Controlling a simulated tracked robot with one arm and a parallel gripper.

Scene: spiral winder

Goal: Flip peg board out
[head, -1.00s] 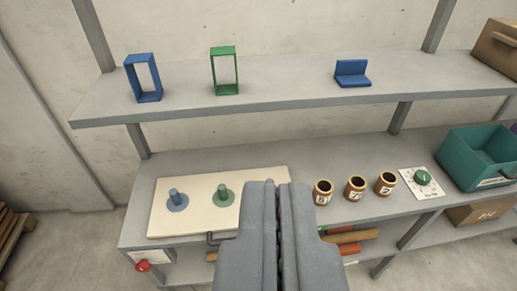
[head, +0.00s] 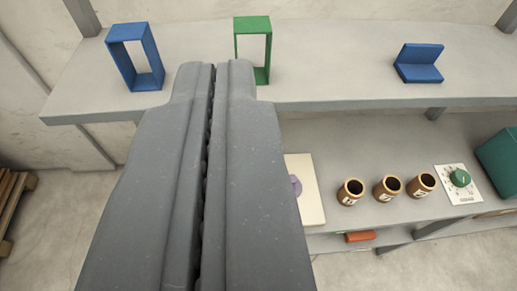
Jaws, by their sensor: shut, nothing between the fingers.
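The peg board (head: 312,208) is a cream panel lying on the lower shelf. Only its right end shows to the right of my gripper; the rest is hidden behind it. A small purple-grey piece (head: 296,186), partly hidden, sits on that end. The board's blue and green pegs and the dark handle at its front are out of sight now. My gripper (head: 214,68) is shut and empty. It fills the middle left of the head view, with its tips in front of the upper shelf's edge, between the blue frame and the green frame.
On the upper shelf (head: 340,88) stand a blue frame (head: 120,58), a green frame (head: 262,75) and a blue angled block (head: 418,73). Three brown pots (head: 388,188), a green knob on a white plate (head: 460,178) and a teal bin (head: 500,155) are on the lower shelf.

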